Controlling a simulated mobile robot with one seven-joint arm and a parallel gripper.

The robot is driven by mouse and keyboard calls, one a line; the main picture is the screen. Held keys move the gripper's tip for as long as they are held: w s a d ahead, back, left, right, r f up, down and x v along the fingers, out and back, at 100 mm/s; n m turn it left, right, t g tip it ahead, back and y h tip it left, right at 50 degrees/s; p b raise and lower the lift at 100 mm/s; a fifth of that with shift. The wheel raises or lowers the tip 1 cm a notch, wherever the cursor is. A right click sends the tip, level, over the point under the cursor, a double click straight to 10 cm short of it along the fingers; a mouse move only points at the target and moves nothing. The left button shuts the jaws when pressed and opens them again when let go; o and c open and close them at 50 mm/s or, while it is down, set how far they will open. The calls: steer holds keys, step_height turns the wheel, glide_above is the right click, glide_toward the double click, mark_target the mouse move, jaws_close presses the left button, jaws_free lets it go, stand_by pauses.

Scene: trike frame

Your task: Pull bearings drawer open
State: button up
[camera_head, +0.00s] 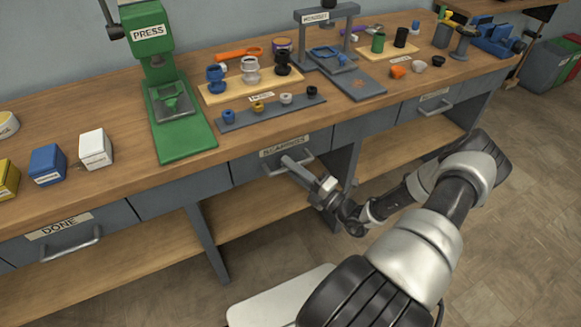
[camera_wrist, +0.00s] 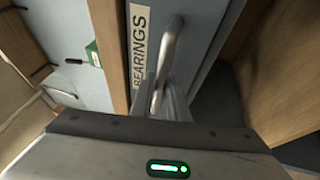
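The bearings drawer (camera_head: 247,166) sits under the workbench top, with a "BEARINGS" label that reads clearly in the wrist view (camera_wrist: 139,50). Its front looks flush with the bench in the head view. The drawer has a curved metal handle (camera_head: 272,172), which also shows in the wrist view (camera_wrist: 169,55). My gripper (camera_head: 290,164) reaches the handle from the front right. In the wrist view its narrow fingers (camera_wrist: 168,103) are close together with the handle's lower part between them. The fingers hide part of the handle.
The workbench top (camera_head: 120,185) carries a green press (camera_head: 185,125), boxes, and boards with small parts. A "DONE" drawer (camera_head: 75,240) is at the left and another drawer (camera_head: 435,100) at the right. A lower shelf (camera_head: 265,210) runs beneath. Open floor (camera_head: 500,240) lies in front.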

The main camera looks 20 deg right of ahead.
jaws_close()
steer(key=shift+s, duration=0.1)
steer(key=s+p, duration=0.2)
steer(key=s, duration=1.9)
steer(key=shift+d, duration=0.35)
steer(key=o, duration=0.5)
jaws_free()
steer(key=shift+s, duration=0.1)
steer(key=v, duration=1.7)
steer(key=shift+s+d+f+b, duration=0.1)
steer(key=shift+s+d+b, duration=0.05)
steer(key=shift+b, duration=0.2)
